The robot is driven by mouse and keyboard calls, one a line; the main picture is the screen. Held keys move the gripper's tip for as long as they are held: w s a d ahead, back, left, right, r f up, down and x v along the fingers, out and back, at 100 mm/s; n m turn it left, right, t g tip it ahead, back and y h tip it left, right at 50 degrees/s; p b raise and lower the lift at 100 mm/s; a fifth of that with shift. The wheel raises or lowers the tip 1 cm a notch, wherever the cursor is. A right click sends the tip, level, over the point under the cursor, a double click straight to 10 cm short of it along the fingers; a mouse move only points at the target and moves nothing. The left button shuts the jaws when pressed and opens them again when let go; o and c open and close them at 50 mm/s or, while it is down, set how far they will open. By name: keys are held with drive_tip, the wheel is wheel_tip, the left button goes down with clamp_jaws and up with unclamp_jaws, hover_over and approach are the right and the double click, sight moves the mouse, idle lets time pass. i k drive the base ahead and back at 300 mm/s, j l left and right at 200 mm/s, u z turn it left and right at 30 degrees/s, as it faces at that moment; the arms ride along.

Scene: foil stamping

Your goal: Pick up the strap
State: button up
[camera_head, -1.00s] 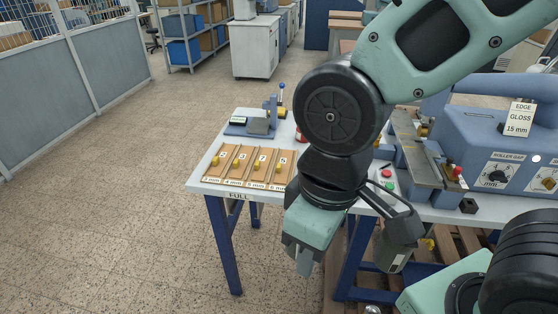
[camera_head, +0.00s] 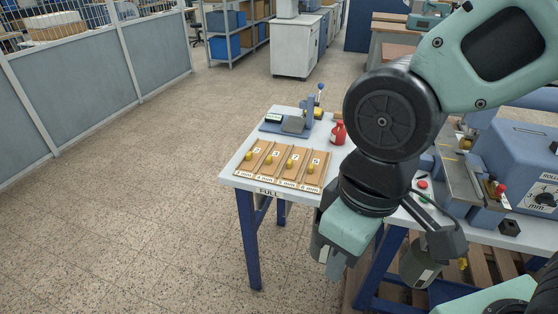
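I cannot make out a strap in this view. My gripper (camera_head: 335,262) hangs fingers down in front of the white table's (camera_head: 232,172) front edge. It is seen from behind and above, and its fingertips are partly hidden, so whether it is open or shut is unclear. No held object can be made out. My arm hides the middle of the table.
Several wooden gauge boards (camera_head: 268,172) with yellow knobs lie at the table's left front. Behind them stand a blue lever fixture (camera_head: 297,122) and a red bottle (camera_head: 338,133). A blue roller machine (camera_head: 515,150) stands at right. Floor at left is clear.

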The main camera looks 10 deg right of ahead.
sight(273, 162)
drive_tip(key=i+j+z, duration=0.2)
drive_tip(key=i+j, duration=0.3)
drive_tip(key=i+j+z, duration=0.2)
drive_tip(key=i+j, duration=0.3)
drive_tip(key=j, duration=0.25)
